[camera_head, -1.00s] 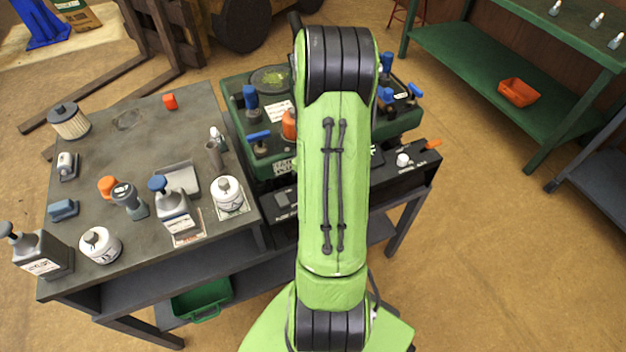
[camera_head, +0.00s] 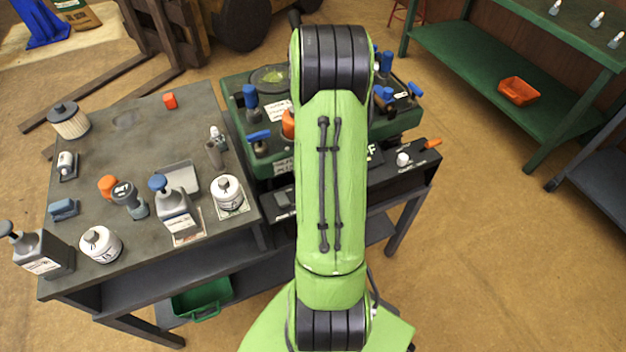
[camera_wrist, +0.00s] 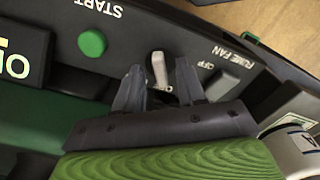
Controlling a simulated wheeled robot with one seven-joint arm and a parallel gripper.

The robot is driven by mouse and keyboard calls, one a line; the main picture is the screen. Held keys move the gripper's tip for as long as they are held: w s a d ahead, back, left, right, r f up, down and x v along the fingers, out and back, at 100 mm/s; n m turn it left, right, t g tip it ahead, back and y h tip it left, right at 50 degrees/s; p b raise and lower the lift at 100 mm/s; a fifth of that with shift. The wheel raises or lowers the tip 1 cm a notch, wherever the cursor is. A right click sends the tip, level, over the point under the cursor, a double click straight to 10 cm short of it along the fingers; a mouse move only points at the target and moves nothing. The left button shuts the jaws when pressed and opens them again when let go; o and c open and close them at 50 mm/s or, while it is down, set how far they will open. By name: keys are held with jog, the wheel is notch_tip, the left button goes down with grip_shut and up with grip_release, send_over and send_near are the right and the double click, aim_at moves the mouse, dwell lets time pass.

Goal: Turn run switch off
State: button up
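In the wrist view a dark control panel (camera_wrist: 125,35) fills the upper part of the picture. A small pale grey toggle lever (camera_wrist: 159,66) stands on it, with an OFF label (camera_wrist: 205,64) to its right; I take it for the run switch, though no RUN label can be read. My gripper (camera_wrist: 158,76) is open, its two dark fingers on either side of the lever with visible gaps. I cannot tell whether either finger touches it. In the head view my arm hides the gripper and the lever.
Beside the lever are a green START button (camera_wrist: 92,43) and a dark FUME FAN rocker (camera_wrist: 222,85). Bottles crowd the grey table (camera_head: 105,160) at left.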

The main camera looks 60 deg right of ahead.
jog(key=shift+r, duration=0.15)
notch_tip(320, 180, up, 16)
jog(key=p, duration=0.5)
jog(key=shift+f, duration=0.25)
jog(key=w+a+r+t+p, duration=0.1)
jog(key=w+a+r+p, duration=0.15)
jog(key=a+r, duration=0.6)
jog(key=s+a+r+t+p, duration=0.1)
jog(key=s+a+r, duration=0.3)
jog(key=a, duration=0.5)
jog(key=s+a+r+t+p, duration=0.1)
jog(key=s+a+r+t, duration=0.2)
jog(key=a, duration=0.6)
jog(key=shift+s+a+r+t+p, duration=0.35)
jog(key=shift+s+r, duration=0.15)
jog(key=shift+r, duration=0.25)
